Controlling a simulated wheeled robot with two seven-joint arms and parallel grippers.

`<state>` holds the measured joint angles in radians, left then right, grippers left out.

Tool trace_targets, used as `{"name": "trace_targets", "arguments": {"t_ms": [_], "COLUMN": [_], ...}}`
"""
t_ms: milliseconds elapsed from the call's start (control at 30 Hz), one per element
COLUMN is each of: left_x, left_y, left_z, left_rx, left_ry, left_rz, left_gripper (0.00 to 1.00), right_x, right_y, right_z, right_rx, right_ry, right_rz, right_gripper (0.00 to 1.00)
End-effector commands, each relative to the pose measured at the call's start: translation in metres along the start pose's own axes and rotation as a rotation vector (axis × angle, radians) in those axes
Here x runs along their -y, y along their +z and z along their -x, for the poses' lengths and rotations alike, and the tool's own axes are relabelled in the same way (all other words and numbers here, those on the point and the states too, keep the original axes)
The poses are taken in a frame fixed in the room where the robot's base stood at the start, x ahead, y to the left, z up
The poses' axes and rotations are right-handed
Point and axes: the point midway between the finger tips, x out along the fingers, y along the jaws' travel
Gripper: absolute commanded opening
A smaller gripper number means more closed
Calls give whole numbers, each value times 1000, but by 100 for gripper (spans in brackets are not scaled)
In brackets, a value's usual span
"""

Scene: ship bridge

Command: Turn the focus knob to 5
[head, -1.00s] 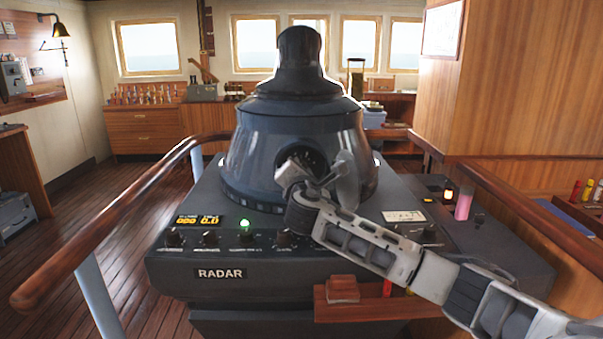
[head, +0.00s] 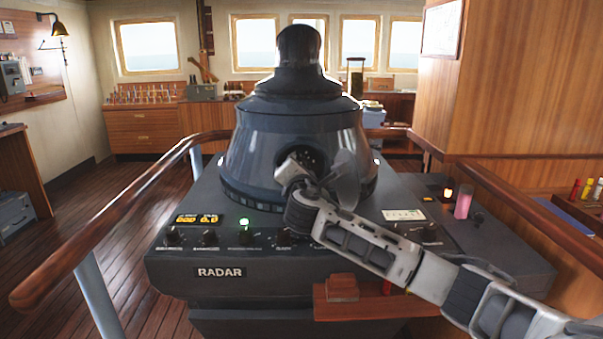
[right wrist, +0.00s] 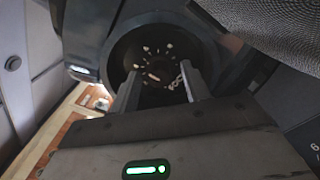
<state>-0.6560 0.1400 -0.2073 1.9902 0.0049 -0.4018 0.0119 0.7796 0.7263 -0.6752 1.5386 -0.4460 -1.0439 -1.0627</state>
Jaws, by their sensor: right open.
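The dark radar hood (head: 297,135) stands on the console marked RADAR. A round dark recess on its near side holds a dial with a ring of pale marks (right wrist: 146,48). A dark knob (right wrist: 156,76) with a pale pointer line sits in the middle of the dial. My right gripper (right wrist: 159,82) is open, with one finger on each side of the knob in the right wrist view. I cannot tell whether the fingers touch it. In the head view my right gripper (head: 297,168) is at the recess and partly covers it. My left gripper is not in view.
The console front (head: 220,271) carries small knobs, a lit green lamp (head: 244,222) and yellow digits (head: 198,219). A wooden shelf (head: 375,304) juts from it under my right arm. A wooden handrail (head: 110,225) curves along the left. Floor at the left is clear.

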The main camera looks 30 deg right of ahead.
Motion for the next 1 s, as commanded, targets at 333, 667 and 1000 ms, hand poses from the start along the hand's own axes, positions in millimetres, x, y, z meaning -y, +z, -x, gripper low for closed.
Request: {"name": "trace_targets", "arguments": {"t_ms": [333,667,1000], "left_x": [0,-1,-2], "left_y": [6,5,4], "left_z": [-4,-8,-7], "left_rx": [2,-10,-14], "left_ry": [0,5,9], "left_rz": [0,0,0], "left_gripper": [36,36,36], "right_x": [1,1,0], "right_y": [-2,-2,0], "right_z": [50,127,159], "right_rx": [-3,-3,0], "right_ry": [4,2,-1], "right_rz": [0,-1,0], "right_gripper": [47,47,47]}}
